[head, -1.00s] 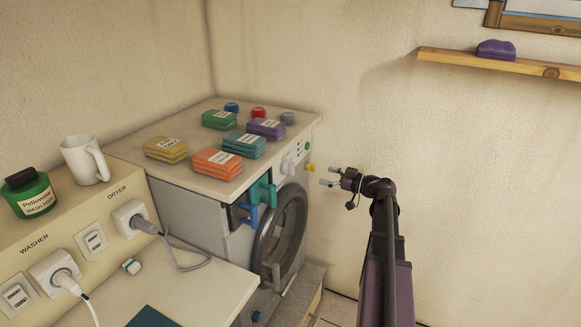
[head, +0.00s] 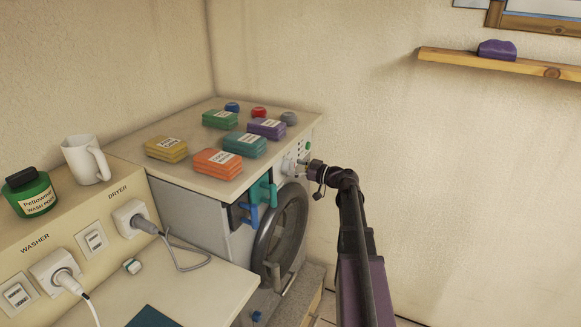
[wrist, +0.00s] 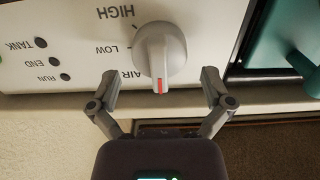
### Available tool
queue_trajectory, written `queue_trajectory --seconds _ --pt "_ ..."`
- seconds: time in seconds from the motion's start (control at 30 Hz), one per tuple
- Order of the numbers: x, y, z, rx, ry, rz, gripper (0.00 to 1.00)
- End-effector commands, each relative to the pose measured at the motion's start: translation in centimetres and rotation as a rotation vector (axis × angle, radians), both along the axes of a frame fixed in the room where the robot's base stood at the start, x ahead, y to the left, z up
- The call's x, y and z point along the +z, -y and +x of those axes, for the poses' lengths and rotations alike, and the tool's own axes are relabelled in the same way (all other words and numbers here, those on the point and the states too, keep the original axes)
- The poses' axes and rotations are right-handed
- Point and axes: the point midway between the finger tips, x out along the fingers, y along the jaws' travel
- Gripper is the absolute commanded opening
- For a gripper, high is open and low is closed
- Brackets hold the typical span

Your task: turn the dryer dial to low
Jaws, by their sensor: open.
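The dryer dial (wrist: 158,50) is a light grey knob with a red mark, on a white panel (wrist: 60,25) in the wrist view. The labels HIGH, LOW and AIR appear upside down there. The red mark points down in the picture, just right of AIR rather than at LOW. My gripper (wrist: 159,76) is open, with one fingertip on each side of the dial's lower part and a visible gap on both sides.
The machine's round door (head: 281,235) is below the panel. Several coloured packs lie on the machine's top (head: 190,182). Free space lies right of the machine, before the wall.

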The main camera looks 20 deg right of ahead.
Motion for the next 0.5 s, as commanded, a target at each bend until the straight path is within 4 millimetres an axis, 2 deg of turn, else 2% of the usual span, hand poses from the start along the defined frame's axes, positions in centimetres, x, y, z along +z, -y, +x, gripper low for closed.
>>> queue_trajectory --seconds 0.2,0.5 --pt "0.0 -0.9 1.18 0.0 0.0 0.0 1.0" --pt "0.0 -0.98 1.29 -0.001 0.0 0.0 1.0"
